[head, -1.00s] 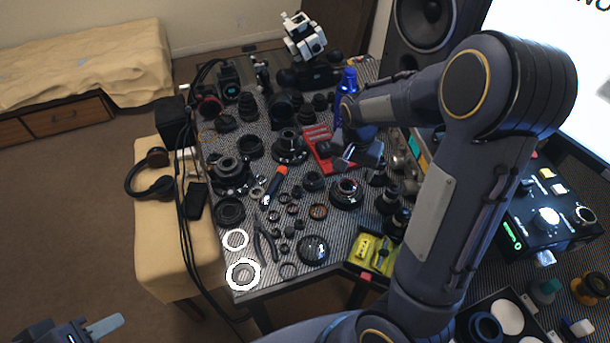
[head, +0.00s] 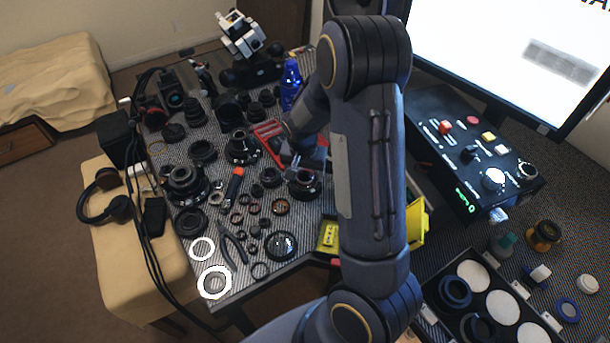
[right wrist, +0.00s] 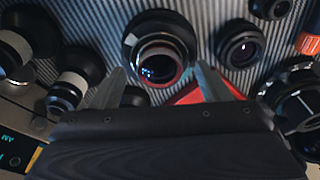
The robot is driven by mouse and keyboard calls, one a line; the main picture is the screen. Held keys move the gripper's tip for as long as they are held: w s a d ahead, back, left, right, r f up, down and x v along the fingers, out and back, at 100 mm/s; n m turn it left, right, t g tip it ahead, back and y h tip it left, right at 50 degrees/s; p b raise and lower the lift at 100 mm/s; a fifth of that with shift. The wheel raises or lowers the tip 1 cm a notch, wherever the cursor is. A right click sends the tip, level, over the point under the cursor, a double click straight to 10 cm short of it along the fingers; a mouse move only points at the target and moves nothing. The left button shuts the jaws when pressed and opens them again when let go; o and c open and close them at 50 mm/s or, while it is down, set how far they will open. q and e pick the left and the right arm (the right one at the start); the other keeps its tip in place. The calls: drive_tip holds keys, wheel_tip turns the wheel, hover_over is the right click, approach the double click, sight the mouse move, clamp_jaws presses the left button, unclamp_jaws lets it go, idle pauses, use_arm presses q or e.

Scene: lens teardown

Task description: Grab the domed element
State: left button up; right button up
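A black round piece with a shiny domed glass top (head: 281,246) lies near the front edge of the table in the head view. A black lens barrel with a red ring and a curved glass face (head: 304,186) stands farther back; it also shows in the right wrist view (right wrist: 158,62). I cannot tell for certain which of them is the domed element. My right gripper (head: 305,165) is above the table by the red-ringed barrel. In the right wrist view its two fingers (right wrist: 161,85) are spread, with the barrel showing beyond the gap and nothing held. My left gripper is out of view.
The striped table is crowded with lens parts. A red tray (head: 268,132) and a blue bottle (head: 291,86) stand behind the gripper, and a yellow box (head: 328,236) at the front. White rings (head: 214,282) lie front left. A control box (head: 470,150) sits right.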

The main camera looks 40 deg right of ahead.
drive_tip(key=c, duration=1.1)
drive_tip(key=shift+o, duration=0.2)
drive_tip(key=shift+r, duration=0.1)
